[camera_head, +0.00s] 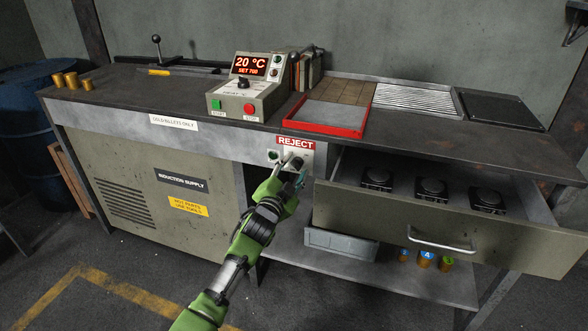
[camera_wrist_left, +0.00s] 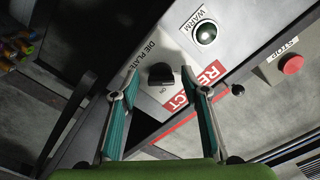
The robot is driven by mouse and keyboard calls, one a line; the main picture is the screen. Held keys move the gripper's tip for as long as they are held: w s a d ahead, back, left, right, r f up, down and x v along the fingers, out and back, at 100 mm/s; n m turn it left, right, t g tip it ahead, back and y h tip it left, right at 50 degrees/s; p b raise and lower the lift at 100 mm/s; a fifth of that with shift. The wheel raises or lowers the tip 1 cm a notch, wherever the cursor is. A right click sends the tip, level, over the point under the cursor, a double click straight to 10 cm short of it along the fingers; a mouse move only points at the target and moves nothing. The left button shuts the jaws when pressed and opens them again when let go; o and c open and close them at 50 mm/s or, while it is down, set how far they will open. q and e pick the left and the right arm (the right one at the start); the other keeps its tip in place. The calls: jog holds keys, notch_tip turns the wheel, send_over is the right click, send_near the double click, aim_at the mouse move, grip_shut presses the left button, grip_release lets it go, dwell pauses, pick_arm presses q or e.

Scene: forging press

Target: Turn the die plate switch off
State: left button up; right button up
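My left gripper (camera_head: 298,175) is at this panel. In the left wrist view its two teal fingers (camera_wrist_left: 165,96) are apart and empty, with the knob just beyond and between the tips. I see no contact. My right gripper is not in view.
A WARM lamp (camera_wrist_left: 205,34) is beside the knob. An open drawer (camera_head: 431,221) with several black dies juts out right of the panel. A red tray (camera_head: 327,128) and a control box (camera_head: 247,99) with green and red buttons stand on the bench above.

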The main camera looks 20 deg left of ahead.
pick_arm(q)
jog(key=s, duration=1.2)
jog(key=shift+a, duration=0.2)
